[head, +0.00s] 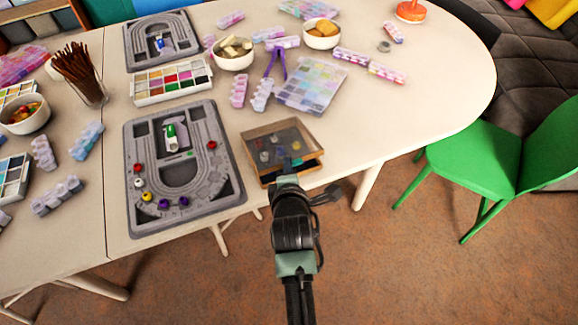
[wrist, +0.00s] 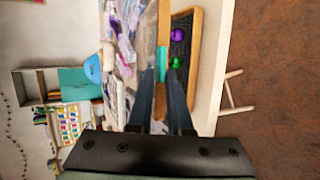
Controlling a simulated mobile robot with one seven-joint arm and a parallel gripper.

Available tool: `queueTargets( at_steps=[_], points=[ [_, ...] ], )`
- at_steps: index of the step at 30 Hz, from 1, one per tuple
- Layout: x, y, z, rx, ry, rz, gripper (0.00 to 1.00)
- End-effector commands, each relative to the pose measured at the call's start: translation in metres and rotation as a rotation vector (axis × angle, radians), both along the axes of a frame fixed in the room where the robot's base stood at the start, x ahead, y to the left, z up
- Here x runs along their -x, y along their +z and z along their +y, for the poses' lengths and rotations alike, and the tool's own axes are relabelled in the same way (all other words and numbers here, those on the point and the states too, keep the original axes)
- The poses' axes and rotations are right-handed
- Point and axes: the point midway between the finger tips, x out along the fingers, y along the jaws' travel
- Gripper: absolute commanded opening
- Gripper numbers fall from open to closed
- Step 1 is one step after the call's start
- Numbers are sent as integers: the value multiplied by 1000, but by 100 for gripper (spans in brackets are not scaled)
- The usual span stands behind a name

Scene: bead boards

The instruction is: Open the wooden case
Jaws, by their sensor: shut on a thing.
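The wooden case (head: 311,163) sits at the table's front edge, right of the large grey bead board. Its clear, wood-framed lid (head: 268,142) appears partly raised, with a gap above the base along the near side. In the wrist view, the case's wooden base (wrist: 195,62) shows through this gap, with a dark interior holding a purple bead (wrist: 178,34) and a green bead (wrist: 175,63). My gripper (head: 289,166) is at the near side of the case, its fingers (wrist: 166,82) shut on the lid's near edge. The fingers partly hide that edge.
The grey bead board (head: 228,188) with loose beads lies left of the case. A clear bead organiser (head: 312,85) and lilac containers lie behind it. Bowls (head: 232,61) stand farther back. A green chair (head: 480,165) is at the right. The table right of the case is clear.

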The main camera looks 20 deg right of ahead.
Motion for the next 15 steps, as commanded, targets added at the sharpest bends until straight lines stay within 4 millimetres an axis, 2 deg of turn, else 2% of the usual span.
queueTargets(
  at_steps=[1,15],
  points=[
    [-1,7,1,0,2,15,0],
    [-10,28,1,5,3,127,0]
  ],
)
